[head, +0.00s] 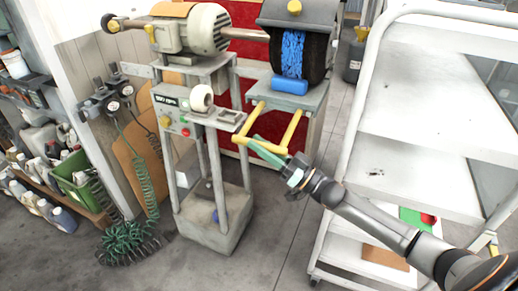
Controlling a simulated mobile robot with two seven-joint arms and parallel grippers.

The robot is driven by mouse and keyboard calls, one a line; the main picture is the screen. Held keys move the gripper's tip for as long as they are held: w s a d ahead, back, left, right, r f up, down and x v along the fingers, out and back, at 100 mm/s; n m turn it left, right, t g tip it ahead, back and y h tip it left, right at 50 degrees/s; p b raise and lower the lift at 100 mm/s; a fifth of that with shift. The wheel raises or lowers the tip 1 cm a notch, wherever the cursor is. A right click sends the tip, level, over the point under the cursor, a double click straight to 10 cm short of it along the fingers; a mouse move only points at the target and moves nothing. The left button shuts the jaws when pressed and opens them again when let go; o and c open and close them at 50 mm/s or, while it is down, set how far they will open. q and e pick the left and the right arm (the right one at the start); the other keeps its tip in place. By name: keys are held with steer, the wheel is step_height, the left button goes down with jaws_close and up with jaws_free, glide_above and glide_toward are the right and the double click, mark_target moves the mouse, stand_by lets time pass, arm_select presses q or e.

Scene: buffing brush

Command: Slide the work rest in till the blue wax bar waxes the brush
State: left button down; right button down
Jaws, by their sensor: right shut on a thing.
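The blue wax bar (288,85) lies on the grey work rest (315,99), right under the brush (291,56), whose bristles show blue in the middle. From this angle the bar's top appears to meet the brush's lower edge; I cannot tell whether they touch. A yellow handle (262,152) on two yellow rods sticks out from the rest toward me. My right gripper (272,148) is shut on the yellow handle near its middle. My left gripper is not in view.
A white shelf cart (418,118) stands close on the right, beside my right arm. The grinder motor (205,30) and its grey pedestal (215,215) stand left of the rest. A coiled green hose (130,240) lies on the floor at left. Bare floor lies in front.

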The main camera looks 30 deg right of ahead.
steer(key=shift+d, duration=0.1)
steer(key=c, duration=0.7)
jaws_free()
steer(key=b+v, duration=0.1)
steer(key=v, duration=1.1)
steer(key=shift+s+d+f, duration=0.1)
steer(key=shift+s, duration=0.1)
